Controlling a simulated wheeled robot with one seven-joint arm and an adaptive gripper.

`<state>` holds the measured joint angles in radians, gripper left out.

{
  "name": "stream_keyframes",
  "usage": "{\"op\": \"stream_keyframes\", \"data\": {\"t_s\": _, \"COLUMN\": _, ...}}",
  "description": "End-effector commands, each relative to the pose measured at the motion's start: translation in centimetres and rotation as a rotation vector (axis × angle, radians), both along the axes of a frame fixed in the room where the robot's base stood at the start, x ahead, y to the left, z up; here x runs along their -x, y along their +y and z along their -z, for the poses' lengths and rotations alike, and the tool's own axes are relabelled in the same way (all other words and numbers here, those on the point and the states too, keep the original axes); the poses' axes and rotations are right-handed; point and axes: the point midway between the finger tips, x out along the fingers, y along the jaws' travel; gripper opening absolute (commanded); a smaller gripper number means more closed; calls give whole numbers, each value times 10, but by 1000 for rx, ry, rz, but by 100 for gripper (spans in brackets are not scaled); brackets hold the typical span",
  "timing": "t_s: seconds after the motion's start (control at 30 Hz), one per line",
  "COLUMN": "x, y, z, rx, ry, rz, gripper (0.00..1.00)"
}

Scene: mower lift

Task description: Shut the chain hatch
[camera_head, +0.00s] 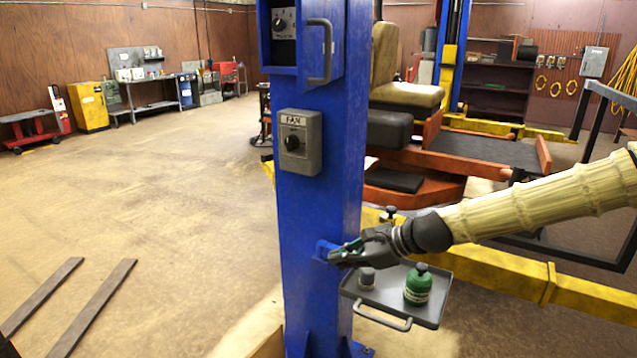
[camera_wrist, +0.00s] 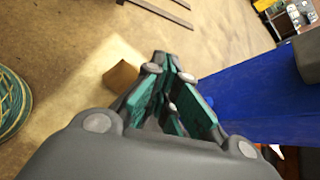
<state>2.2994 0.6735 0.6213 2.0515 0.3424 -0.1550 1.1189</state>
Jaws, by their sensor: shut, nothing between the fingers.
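A blue post (camera_head: 318,200) stands upright in the middle of the head view. Near its top is a blue box with a dark recess holding a dial (camera_head: 283,22) and a panel with a grey handle (camera_head: 321,50). I cannot tell for sure which part is the chain hatch. A small blue piece (camera_head: 325,248) juts from the post lower down. My gripper (camera_head: 343,256) is shut and empty at that piece, in front of the post; whether it touches is unclear. In the wrist view, my closed green-padded fingers (camera_wrist: 172,66) are left of the blue post (camera_wrist: 250,95).
A grey FAN switch box (camera_head: 300,142) sits on the post. A grey tray (camera_head: 430,312) with a green bottle (camera_head: 418,284) hangs just below my gripper. The orange mower (camera_head: 450,150) and yellow beams (camera_head: 590,300) stand behind. Open floor lies left, with two dark strips (camera_head: 92,308).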

Motion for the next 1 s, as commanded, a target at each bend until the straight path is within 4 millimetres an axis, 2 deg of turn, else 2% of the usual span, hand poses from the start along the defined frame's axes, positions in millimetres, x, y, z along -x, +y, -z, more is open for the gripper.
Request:
{"op": "stream_keyframes", "data": {"t_s": 0.03, "x": -12, "y": -4, "z": -45, "rx": -74, "ry": 2, "rz": 28, "gripper": 0}}
{"op": "stream_keyframes", "data": {"t_s": 0.1, "x": -22, "y": -8, "z": -106, "rx": -178, "ry": 23, "rz": 53, "gripper": 0}}
{"op": "stream_keyframes", "data": {"t_s": 0.17, "x": -25, "y": -14, "z": -157, "rx": -266, "ry": 41, "rz": 65, "gripper": 0}}
{"op": "stream_keyframes", "data": {"t_s": 0.2, "x": -26, "y": -20, "z": -191, "rx": -322, "ry": 53, "rz": 70, "gripper": 0}}
{"op": "stream_keyframes", "data": {"t_s": 0.3, "x": -21, "y": -36, "z": -271, "rx": -452, "ry": 80, "rz": 68, "gripper": 0}}
{"op": "stream_keyframes", "data": {"t_s": 0.4, "x": -11, "y": -52, "z": -335, "rx": -553, "ry": 103, "rz": 53, "gripper": 0}}
{"op": "stream_keyframes", "data": {"t_s": 0.5, "x": 0, "y": -66, "z": -379, "rx": -622, "ry": 120, "rz": 36, "gripper": 0}}
{"op": "stream_keyframes", "data": {"t_s": 0.6, "x": 7, "y": -74, "z": -403, "rx": -660, "ry": 133, "rz": 24, "gripper": 0}}
{"op": "stream_keyframes", "data": {"t_s": 0.7, "x": 11, "y": -76, "z": -413, "rx": -674, "ry": 138, "rz": 18, "gripper": 0}}
{"op": "stream_keyframes", "data": {"t_s": 0.87, "x": 7, "y": -66, "z": -413, "rx": -673, "ry": 140, "rz": 18, "gripper": 0}}
{"op": "stream_keyframes", "data": {"t_s": 1.0, "x": 3, "y": -51, "z": -413, "rx": -672, "ry": 139, "rz": 17, "gripper": 0}}
